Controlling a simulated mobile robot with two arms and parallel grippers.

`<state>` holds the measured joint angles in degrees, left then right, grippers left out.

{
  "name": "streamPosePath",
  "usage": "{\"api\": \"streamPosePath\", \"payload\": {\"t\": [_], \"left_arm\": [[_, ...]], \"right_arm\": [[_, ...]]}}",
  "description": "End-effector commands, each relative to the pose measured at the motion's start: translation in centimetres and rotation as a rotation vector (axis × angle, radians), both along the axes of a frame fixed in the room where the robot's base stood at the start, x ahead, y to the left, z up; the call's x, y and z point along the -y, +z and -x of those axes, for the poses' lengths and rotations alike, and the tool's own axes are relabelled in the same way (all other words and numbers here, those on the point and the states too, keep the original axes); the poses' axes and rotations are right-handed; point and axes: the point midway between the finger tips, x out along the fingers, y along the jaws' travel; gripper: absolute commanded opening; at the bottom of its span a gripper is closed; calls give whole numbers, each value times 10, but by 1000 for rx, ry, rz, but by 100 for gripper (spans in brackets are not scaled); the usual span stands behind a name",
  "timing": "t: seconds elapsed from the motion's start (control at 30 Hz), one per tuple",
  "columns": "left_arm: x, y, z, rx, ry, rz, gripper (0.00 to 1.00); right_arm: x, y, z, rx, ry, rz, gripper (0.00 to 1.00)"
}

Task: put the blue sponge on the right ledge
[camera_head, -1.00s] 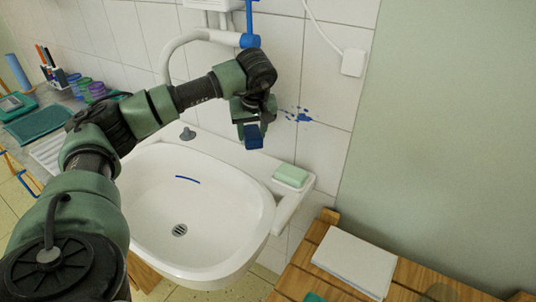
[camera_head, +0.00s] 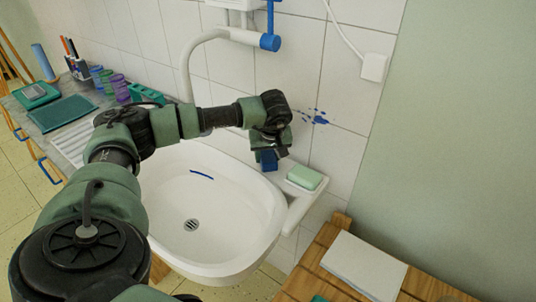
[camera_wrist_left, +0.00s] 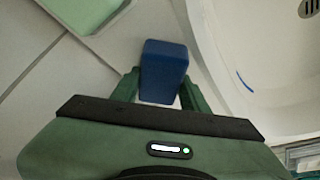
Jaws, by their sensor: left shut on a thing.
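The blue sponge (camera_head: 268,161) is a small dark blue block held in my left gripper (camera_head: 266,151), above the back right rim of the sink. In the left wrist view the sponge (camera_wrist_left: 164,72) sits between the two green fingers of my left gripper (camera_wrist_left: 162,88). The right ledge (camera_head: 296,203) is the white strip at the sink's right side. A pale green bar (camera_head: 304,177) lies at its back end, just right of the sponge in the head view. The gripper hides part of the sponge. My right gripper is not in view.
The white sink basin (camera_head: 235,222) is left of the ledge, with a blue streak inside. The faucet pipe (camera_head: 186,65) arches behind my left arm. A wooden table (camera_head: 300,286) with a white pad (camera_head: 364,266) stands at the front right. Blue splashes (camera_head: 320,119) mark the tiles.

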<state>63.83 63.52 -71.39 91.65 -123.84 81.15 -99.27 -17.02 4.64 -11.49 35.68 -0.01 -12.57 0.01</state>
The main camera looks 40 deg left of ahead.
Motion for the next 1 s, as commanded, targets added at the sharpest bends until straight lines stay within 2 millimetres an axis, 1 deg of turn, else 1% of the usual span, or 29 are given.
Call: {"api": "streamPosePath", "payload": {"t": [0.23, 0.27, 0.3, 0.33, 0.6, 0.73, 0.87, 1.0], "left_arm": [[0, -2, 0, 1, 0, 1, 7], [0, -2, 0, 1, 0, 1, 47], [0, -1, 0, 1, 0, 1, 58], [0, -1, 0, 1, 0, 1, 66], [0, -1, 0, 1, 1, 1, 66], [1, 4, 0, 1, 1, 1, 66], [7, 21, 4, 5, -1, 2, 66], [16, 49, 11, 7, -1, 1, 66]], "right_arm": [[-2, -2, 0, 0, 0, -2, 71], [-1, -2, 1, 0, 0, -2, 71], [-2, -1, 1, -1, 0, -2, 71], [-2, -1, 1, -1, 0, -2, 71], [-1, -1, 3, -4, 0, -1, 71], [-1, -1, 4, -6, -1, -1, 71], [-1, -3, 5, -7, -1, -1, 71], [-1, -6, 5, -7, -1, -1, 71]]}}
